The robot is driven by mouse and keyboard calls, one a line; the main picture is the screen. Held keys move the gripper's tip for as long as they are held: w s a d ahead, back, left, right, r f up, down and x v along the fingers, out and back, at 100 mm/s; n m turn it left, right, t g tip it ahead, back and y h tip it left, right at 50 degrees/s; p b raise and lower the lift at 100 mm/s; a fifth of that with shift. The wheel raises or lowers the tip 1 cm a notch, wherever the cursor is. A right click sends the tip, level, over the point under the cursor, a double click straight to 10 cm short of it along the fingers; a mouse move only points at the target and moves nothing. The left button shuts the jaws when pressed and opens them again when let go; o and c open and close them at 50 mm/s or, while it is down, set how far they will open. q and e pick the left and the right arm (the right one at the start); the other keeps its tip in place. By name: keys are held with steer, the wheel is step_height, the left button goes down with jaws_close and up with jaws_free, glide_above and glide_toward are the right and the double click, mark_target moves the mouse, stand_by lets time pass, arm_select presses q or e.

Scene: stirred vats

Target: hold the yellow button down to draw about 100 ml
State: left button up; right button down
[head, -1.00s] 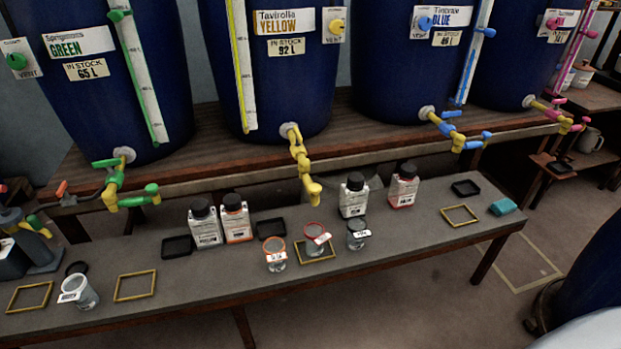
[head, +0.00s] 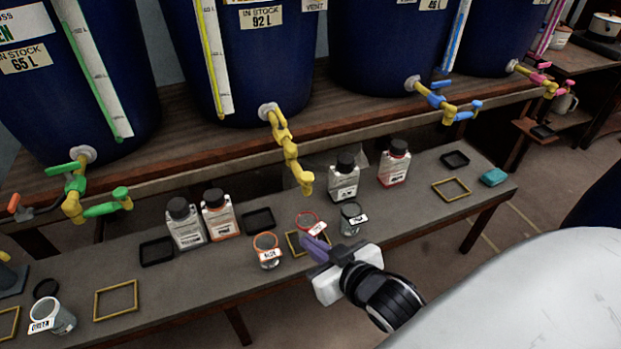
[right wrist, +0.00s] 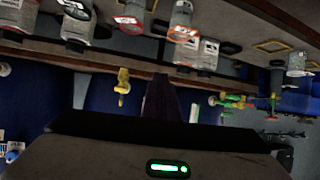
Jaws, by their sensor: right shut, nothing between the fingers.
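The yellow vat (head: 265,70), blue with a "92 L" stock label, stands at the back centre of the head view. Its yellow tap (head: 285,140) hangs over the bench edge; it also shows in the right wrist view (right wrist: 122,87). I cannot pick out a button on the tap. A red-rimmed beaker (head: 308,221) is below the tap by a yellow frame (head: 293,244), partly hidden by my right gripper (head: 318,246). That gripper is shut and empty, its purple fingers pointing up-left. In the right wrist view the fingers (right wrist: 160,95) are together. My left gripper is not in view.
An orange-rimmed beaker (head: 266,252) and a dark-rimmed beaker (head: 350,220) flank the red-rimmed one. Several bottles stand behind, such as the white-labelled one (head: 345,178). Green (head: 78,185) and blue (head: 440,103) taps are at either side. Bare bench (head: 405,205) shows to the right.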

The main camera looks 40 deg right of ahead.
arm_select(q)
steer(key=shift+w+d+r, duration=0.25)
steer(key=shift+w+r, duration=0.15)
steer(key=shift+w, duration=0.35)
arm_select(e)
steer(key=w+d+r+m+t+h, duration=0.2)
steer(key=d+r, duration=0.4)
steer(key=r, duration=0.5)
steer(key=shift+w+d+m+h, duration=0.3)
steer(key=shift+w+d+h, duration=0.15)
steer(key=shift+w, duration=0.4)
steer(key=b, duration=0.1)
glide_above(311, 177)
steer(key=s+a, duration=0.1)
steer(key=s, duration=0.1)
step_height(311, 177, down, 2)
steer(key=f, duration=0.2)
steer(key=f+b, duration=0.1)
steer(key=f, duration=0.1)
steer(key=shift+w+a+f, duration=0.15)
steer(key=shift+w+f, duration=0.05)
steer(key=shift+f, duration=0.05)
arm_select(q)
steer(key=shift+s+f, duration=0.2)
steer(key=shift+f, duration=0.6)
